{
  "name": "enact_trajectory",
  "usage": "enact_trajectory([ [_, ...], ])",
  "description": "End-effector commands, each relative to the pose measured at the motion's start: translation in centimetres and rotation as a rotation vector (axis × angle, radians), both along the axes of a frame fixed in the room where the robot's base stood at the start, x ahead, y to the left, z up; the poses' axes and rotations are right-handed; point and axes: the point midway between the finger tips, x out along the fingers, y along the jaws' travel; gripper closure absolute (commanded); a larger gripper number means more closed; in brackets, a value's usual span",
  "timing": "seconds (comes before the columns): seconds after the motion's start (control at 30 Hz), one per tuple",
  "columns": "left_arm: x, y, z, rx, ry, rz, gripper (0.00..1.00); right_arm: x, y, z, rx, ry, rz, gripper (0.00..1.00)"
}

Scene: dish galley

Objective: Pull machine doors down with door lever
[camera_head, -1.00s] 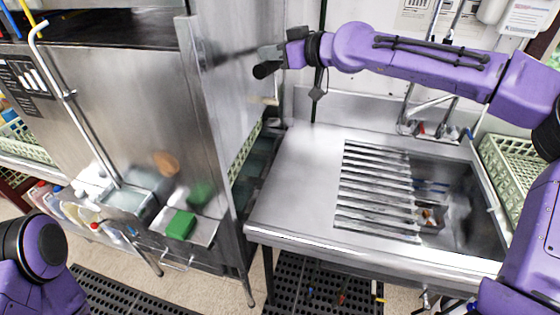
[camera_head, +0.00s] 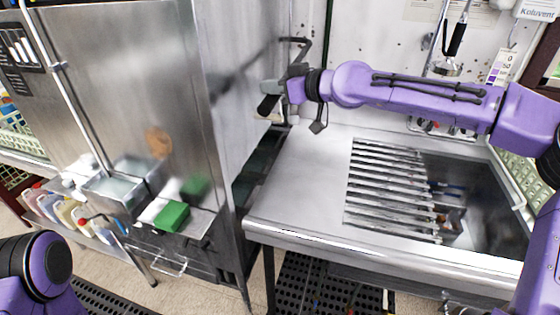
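The tall stainless dish machine (camera_head: 120,75) fills the left side, its panels closing off the front and the side facing the sink counter. A long pale metal bar (camera_head: 78,110), which looks like the door lever, slopes down its front; its upper end leaves the picture. My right gripper (camera_head: 268,95) is beside the machine's right side panel, above the counter. Its dark fingers are small and overlap, so I cannot tell their opening or any contact. A dark hooked piece (camera_head: 297,42) shows just above it. My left arm shows only at the bottom left; its gripper is outside the picture.
The steel counter (camera_head: 290,185) with a slatted rack (camera_head: 390,185) and sink lies right of the machine. A green sponge (camera_head: 172,216) sits on a shelf at the machine's front, with several bottles (camera_head: 65,212) lower left. A black mat (camera_head: 310,280) covers floor below.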

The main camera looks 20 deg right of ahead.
Motion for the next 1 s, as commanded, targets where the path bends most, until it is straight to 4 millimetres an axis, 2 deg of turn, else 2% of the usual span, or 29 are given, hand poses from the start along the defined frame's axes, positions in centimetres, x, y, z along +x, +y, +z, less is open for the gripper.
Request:
enact_trajectory([
  [0.03,0.0,0.0,-1.2,0.0,0.0,0.0,0.0,0.0,-0.1,-1.7,-0.003,0.005,0.001,1.0],
  [0.77,0.0,0.0,-9.7,0.0,0.0,0.0,0.0,0.3,-0.8,-11.8,-0.001,0.004,-0.002,1.0],
  [1.0,0.0,0.0,-12.3,0.0,0.0,0.0,0.0,0.6,-1.9,-14.9,-0.002,0.004,-0.009,1.0],
])
